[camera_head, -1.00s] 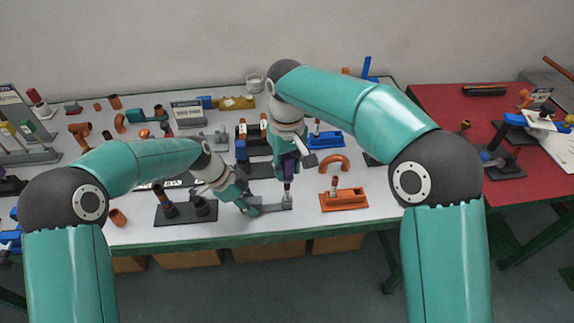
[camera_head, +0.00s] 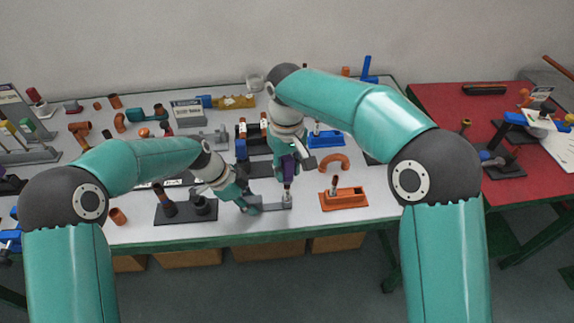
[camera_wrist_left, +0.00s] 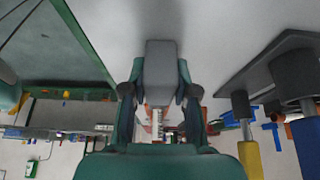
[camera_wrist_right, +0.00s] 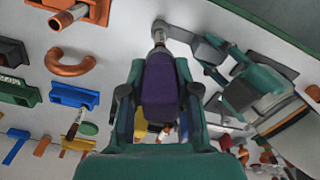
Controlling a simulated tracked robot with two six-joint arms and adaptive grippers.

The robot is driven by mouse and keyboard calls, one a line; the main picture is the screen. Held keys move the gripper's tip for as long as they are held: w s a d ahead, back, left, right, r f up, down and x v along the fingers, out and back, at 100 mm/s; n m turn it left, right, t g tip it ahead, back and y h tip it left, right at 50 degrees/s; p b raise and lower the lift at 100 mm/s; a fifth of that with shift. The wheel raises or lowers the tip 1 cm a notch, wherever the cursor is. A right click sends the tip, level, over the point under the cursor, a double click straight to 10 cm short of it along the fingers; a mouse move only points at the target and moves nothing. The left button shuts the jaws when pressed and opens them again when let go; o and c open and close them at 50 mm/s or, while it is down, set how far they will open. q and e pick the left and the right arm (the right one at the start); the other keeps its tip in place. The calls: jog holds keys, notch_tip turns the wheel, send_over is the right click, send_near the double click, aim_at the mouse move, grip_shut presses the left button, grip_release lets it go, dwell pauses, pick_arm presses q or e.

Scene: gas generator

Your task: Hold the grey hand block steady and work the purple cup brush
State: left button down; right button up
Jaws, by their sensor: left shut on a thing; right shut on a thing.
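The grey hand block (camera_head: 272,207) is a small bar just above or on the front part of the white table; I cannot tell whether it touches. My left gripper (camera_head: 252,206) is shut on its left end, and the block fills the jaws in the left wrist view (camera_wrist_left: 160,70). The purple cup brush (camera_head: 289,167) is upright above the block's right end, with my right gripper (camera_head: 288,160) shut around its purple handle (camera_wrist_right: 160,92). Its metal shaft (camera_wrist_right: 159,38) meets the block's end in the right wrist view; the brush's tip is hidden there.
An orange block holder (camera_head: 344,200) and an orange bent pipe (camera_head: 334,161) lie to the right. A dark stand with two posts (camera_head: 185,211) is close to the left of my left gripper. Blue holders and several fittings fill the table behind. The table's front edge is near.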

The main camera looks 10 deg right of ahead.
jog(key=shift+f, duration=1.2)
jog(key=n, duration=0.6)
jog(key=shift+n, duration=0.4)
jog(key=m, duration=0.7)
jog(key=shift+m, duration=0.3)
jog(key=m, duration=0.6)
jog(key=n, duration=0.6)
jog(key=shift+n, duration=0.4)
jog(key=shift+r, duration=2.3)
